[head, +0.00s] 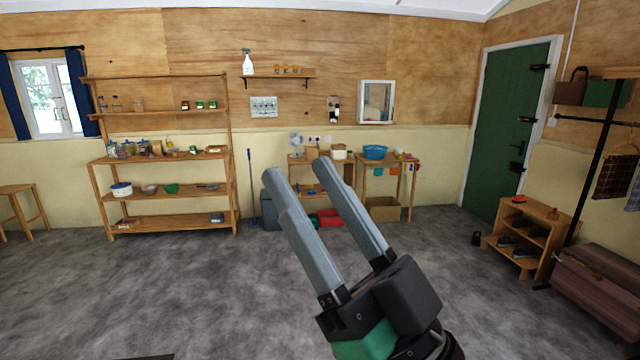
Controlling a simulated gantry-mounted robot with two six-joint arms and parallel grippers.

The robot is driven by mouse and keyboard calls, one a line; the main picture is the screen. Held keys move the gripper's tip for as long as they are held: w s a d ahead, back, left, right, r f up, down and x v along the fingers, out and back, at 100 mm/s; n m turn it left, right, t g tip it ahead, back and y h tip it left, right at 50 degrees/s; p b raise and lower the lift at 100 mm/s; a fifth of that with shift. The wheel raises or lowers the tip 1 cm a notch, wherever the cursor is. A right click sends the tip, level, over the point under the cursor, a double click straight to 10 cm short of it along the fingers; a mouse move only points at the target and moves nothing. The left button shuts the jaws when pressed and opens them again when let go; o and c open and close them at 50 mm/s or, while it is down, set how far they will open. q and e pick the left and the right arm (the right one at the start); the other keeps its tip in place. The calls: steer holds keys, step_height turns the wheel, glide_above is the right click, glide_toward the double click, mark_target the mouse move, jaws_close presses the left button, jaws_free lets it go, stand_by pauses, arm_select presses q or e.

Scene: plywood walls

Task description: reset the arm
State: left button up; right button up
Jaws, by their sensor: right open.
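My right gripper (303,179) reaches up from the lower middle of the head view. Its two long grey fingers are parallel and apart, with nothing between them. The fingers point up and to the left, over the floor and in front of the far tables. They hide part of the red and green items and the bin behind them. My left gripper does not show.
Grey floor (150,290) lies clear in front. A tall wooden shelf (170,226) with jars and bowls stands at the left. A table with a blue basin (375,152) stands at the back. A green door (508,130), shoe rack (545,230) and pinkish-brown chest (600,290) are at the right.

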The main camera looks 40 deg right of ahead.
step_height(320, 180, up, 40)
steer(key=s+y+p, duration=0.1)
steer(key=p, duration=3.6)
steer(key=shift+s+a+f+t+p, duration=0.2)
steer(key=shift+s+a+t+p, duration=0.1)
steer(key=shift+s+a, duration=0.05)
